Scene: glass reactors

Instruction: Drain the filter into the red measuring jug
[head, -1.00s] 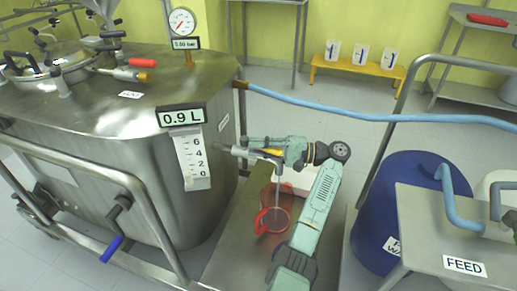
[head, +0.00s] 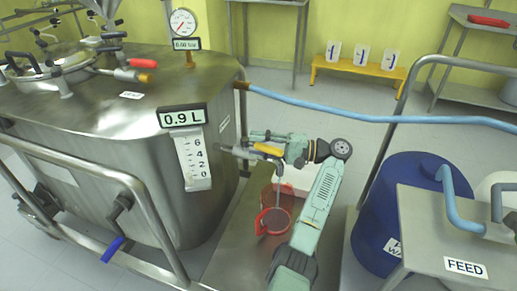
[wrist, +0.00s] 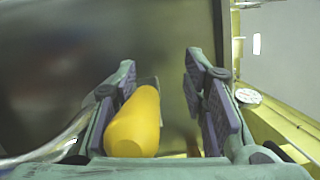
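The steel filter vessel (head: 130,150) fills the left of the head view, with its outlet pipe (head: 232,150) on the right side. A yellow valve handle (head: 268,149) is at that outlet. My gripper (wrist: 165,85) is open around the handle. In the wrist view the yellow handle (wrist: 134,125) lies against or close to the left finger, with a gap to the right finger. The red measuring jug (head: 273,221) stands below the outlet, with dark liquid visible inside. A thin grey line, a stream or tube, runs down into it.
The level display (head: 182,117) reads 0.9 L. A pressure gauge (head: 183,22) stands on the vessel. A blue drum (head: 400,200) and the FEED table (head: 450,225) are at right. A blue hose (head: 350,113) crosses behind my arm. A steel rail (head: 80,165) fronts the vessel.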

